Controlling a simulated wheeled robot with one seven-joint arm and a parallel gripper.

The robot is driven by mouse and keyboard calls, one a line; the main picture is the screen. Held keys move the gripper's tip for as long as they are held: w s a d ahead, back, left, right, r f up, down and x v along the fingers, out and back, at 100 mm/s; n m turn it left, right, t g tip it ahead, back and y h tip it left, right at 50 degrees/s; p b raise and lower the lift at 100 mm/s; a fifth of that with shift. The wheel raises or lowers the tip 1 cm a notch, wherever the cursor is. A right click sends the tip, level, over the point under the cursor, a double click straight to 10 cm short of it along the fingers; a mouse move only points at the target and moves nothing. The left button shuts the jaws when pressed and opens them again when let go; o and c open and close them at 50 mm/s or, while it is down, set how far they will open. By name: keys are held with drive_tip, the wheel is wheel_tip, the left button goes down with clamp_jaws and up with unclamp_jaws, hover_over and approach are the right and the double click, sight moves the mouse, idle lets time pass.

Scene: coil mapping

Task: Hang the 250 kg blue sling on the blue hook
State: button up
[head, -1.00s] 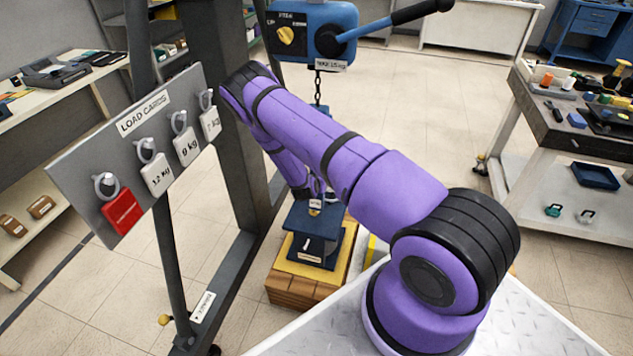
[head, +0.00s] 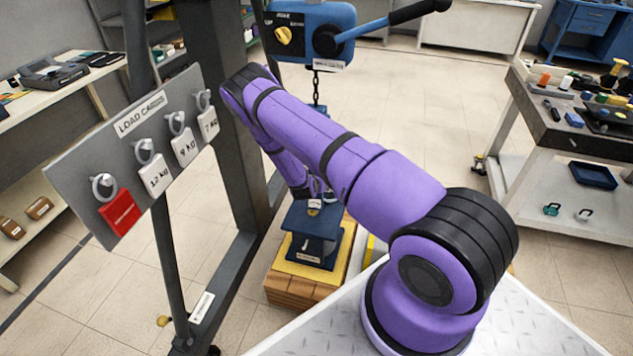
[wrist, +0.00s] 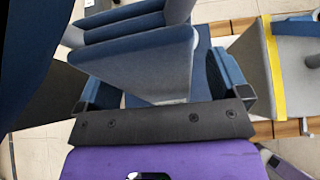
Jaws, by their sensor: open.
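In the wrist view my gripper (wrist: 160,88) is open, with one dark blue finger pad at each side. A blue and grey piece with flat, strap-like faces (wrist: 140,50) shows between the fingers; I cannot tell whether it is the sling, and no clear contact shows. In the head view my gripper is mostly hidden behind my purple arm, just above a dark blue block (head: 312,222). A blue lever hoist (head: 335,25) hangs above, with a chain down to a small blue part (head: 317,110), perhaps the blue hook, largely hidden by my arm. No 250 kg label is readable.
The block stands on a yellow-topped wooden base (head: 297,288). A load-card board (head: 85,165) with hanging cards and a dark steel frame (head: 240,170) stand to the left. A workbench (head: 545,110) is at the right. The floor behind is clear.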

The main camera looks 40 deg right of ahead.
drive_tip(key=v, duration=1.1)
drive_tip(key=shift+f, duration=0.1)
